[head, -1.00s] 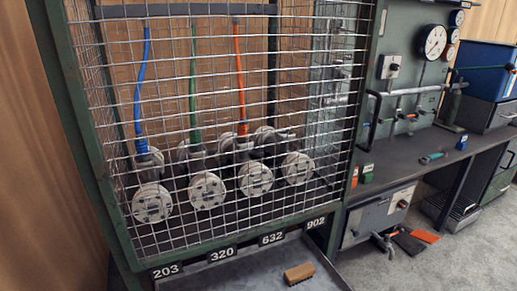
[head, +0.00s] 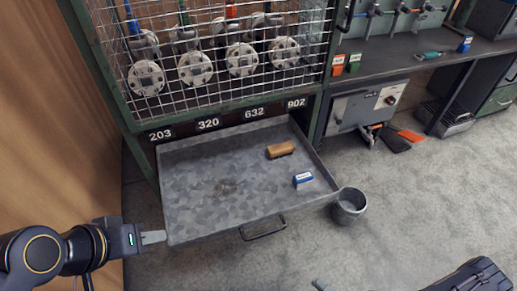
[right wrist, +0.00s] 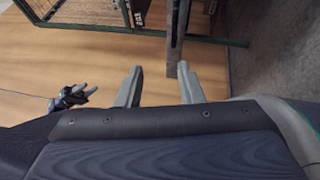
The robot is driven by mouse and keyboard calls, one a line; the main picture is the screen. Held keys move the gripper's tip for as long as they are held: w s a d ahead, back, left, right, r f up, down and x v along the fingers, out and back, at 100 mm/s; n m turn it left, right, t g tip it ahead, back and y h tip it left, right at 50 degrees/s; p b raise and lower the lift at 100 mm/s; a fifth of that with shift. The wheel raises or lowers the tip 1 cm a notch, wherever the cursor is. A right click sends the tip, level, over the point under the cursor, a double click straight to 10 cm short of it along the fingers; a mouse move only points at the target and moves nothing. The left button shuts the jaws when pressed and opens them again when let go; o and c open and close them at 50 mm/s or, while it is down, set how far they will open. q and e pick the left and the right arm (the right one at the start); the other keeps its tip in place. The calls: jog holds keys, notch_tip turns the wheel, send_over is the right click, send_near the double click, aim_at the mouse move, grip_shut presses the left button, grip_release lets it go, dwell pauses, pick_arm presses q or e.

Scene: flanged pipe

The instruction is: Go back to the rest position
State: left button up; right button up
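My left gripper (head: 152,238) comes in at the lower left of the head view, beside the front left corner of the metal tray. Its fingers are seen edge-on there, and I cannot make out a gap; nothing shows in it. My right gripper (head: 322,285) is at the bottom edge of the head view, mostly cut off. In the right wrist view its two fingers (right wrist: 158,84) stand apart with nothing between them. The flanged pipes (head: 195,68) sit behind the wire cage, away from both grippers.
The grey tray (head: 210,220) juts out under the cage, holding a wooden brush (head: 280,149) and a blue-white box (head: 303,181). A metal bucket (head: 349,206) stands at its right. A workbench (head: 400,65) is at the back right. Grey floor is open in front.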

jog(key=w+d+r+n+g+y, duration=0.1)
jog(key=w+d+r+n+g, duration=0.15)
jog(key=r+n+g, duration=0.65)
jog(key=w+d+r+n+g+y, duration=0.1)
jog(key=w+r+n+g, duration=0.4)
jog(key=n, duration=0.6)
jog(key=s+r+n+t+h+p, duration=0.1)
jog(key=r+n+h+p, duration=0.3)
jog(key=r, duration=1.2)
jog(key=s+a+r+n+t+h+p, duration=0.1)
jog(key=s+r+n+t+h+p, duration=0.1)
jog(key=r+n+p, duration=0.8)
jog(key=s+a+r+n+t+h+p, duration=0.1)
jog(key=r+n+h+p, duration=0.5)
jog(key=r+p, duration=0.8)
notch_tip(320, 180, up, 8)
jog(key=shift+s+r+n+t+p, duration=0.15)
jog(key=shift+s+n+t+p, duration=0.35)
jog(key=shift+s+n, duration=0.4)
